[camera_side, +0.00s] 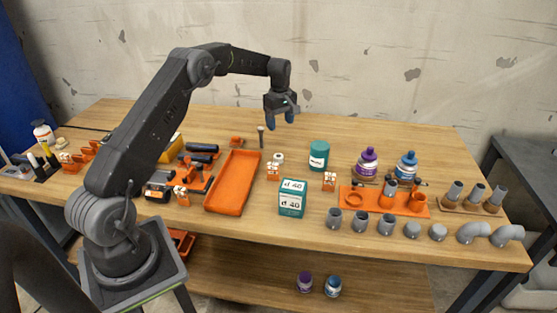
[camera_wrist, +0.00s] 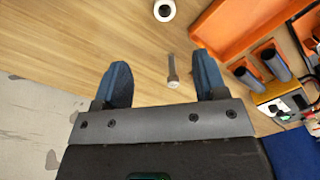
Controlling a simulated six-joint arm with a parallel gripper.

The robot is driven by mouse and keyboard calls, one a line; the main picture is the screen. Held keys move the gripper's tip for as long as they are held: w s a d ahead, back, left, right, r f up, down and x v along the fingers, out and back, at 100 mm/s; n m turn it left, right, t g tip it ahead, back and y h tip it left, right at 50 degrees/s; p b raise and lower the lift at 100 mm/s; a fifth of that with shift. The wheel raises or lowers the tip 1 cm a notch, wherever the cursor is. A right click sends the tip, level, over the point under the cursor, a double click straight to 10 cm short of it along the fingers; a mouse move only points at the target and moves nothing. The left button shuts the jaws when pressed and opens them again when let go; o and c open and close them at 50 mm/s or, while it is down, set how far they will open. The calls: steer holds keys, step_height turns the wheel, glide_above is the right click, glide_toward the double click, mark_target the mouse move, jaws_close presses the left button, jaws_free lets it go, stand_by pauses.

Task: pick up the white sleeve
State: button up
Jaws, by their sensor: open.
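The white sleeve (camera_side: 279,158) stands on the wooden table, right of the long orange tray, close to a small orange-and-white block. In the wrist view the white sleeve (camera_wrist: 165,17) shows at the top edge, partly cut off, with a dark round centre. My gripper (camera_side: 280,121) is open and empty, with its blue fingers pointing down well above the table, behind the sleeve. In the wrist view my gripper (camera_wrist: 162,62) has its fingers spread, and the sleeve lies beyond their tips.
A small bolt-like piece (camera_side: 261,137) stands behind the sleeve. The orange tray (camera_side: 233,183) is to the left. A teal box (camera_side: 292,198) and a teal tub (camera_side: 319,155) are nearby. An orange rack (camera_side: 350,197) with grey pipe pieces is at right. The wall is behind.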

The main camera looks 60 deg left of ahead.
glide_above(279, 156)
steer(key=f, duration=0.8)
steer(key=shift+d+f, duration=0.2)
steer(key=shift+f, duration=0.1)
steer(key=shift+s+d+f, duration=0.1)
steer(key=shift+s+f, duration=0.1)
steer(key=shift+f, duration=1.15)
steer(key=shift+s+d+f, duration=0.1)
steer(key=shift+s+f, duration=0.1)
steer(key=shift+f, duration=1.15)
steer(key=c, duration=1)
steer(key=shift+r, duration=0.1)
